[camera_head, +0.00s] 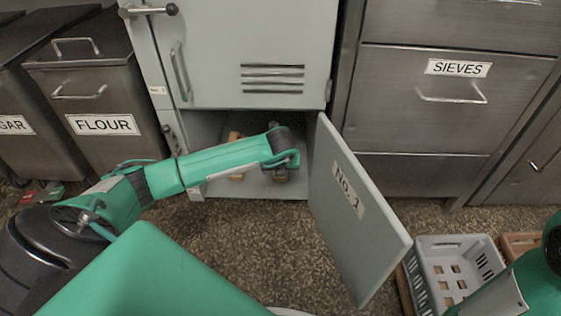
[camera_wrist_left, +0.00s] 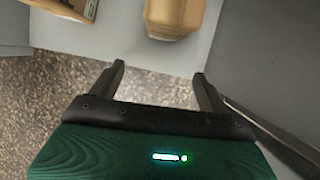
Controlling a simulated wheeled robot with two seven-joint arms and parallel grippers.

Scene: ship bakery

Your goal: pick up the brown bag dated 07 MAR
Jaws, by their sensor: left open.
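Two brown bags show in the left wrist view. One bag (camera_wrist_left: 176,14) lies just beyond and slightly right of the middle of my left gripper (camera_wrist_left: 160,70). The other bag (camera_wrist_left: 80,6), with a pale label, is at the upper left. No date can be read on either. My left gripper is open and empty, its fingers short of the nearer bag. In the head view my left arm reaches into the lower locker, and brown items (camera_head: 236,136) show partly behind it. My right gripper is out of view.
The open locker door (camera_head: 345,190) marked NO. 2 stands close to the right of my left wrist. A grey crate (camera_head: 430,245) sits on the floor at the right. FLOUR (camera_head: 103,124) and SIEVES (camera_head: 458,68) units flank the locker. Speckled floor before it is clear.

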